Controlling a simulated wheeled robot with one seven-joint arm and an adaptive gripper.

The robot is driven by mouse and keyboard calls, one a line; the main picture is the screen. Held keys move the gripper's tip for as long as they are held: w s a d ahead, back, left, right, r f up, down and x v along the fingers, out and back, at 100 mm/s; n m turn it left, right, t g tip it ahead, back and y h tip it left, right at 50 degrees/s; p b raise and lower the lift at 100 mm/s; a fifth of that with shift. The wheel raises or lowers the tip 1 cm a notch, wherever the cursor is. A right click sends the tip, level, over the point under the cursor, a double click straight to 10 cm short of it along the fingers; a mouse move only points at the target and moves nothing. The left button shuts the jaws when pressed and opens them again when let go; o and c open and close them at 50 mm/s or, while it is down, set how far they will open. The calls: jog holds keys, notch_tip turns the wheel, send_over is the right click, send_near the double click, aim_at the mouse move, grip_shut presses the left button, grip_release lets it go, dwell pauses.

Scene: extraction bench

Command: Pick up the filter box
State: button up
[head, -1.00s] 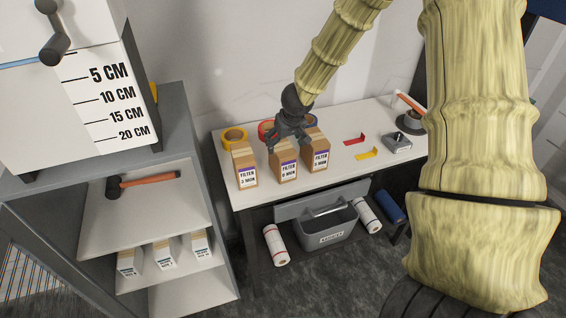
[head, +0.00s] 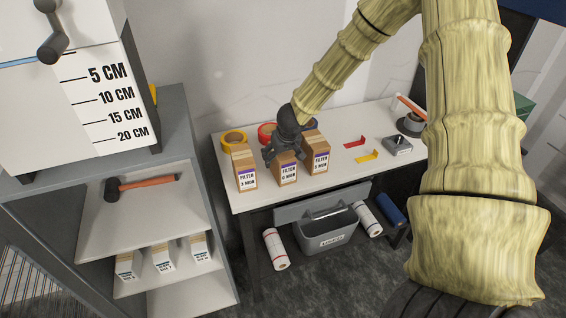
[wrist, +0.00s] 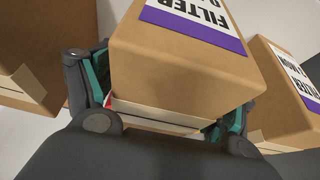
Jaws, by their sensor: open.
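Three brown filter boxes with white and purple labels stand in a row on the white bench. They are the left box (head: 245,167), the middle box (head: 286,173) and the right box (head: 316,154). My gripper (head: 283,158) is at the top of the middle box, dark and partly covering it. In the wrist view, the middle box (wrist: 185,65) lies between the open fingers of my gripper (wrist: 165,100), with a teal pad on either side. Whether the pads touch it I cannot tell. Neighbouring boxes show at the left (wrist: 25,60) and right (wrist: 285,95).
Yellow tape (head: 234,137) and red tape (head: 266,132) lie behind the boxes. Red and yellow brackets (head: 367,156) and a small grey device (head: 398,145) lie to the right. A grey shelf (head: 130,215) with a hammer (head: 140,184) and more boxes stands left. A grey bin (head: 327,232) is below.

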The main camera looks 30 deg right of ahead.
jog(key=shift+f, duration=0.2)
dwell(0.5)
jog(key=c, duration=0.9)
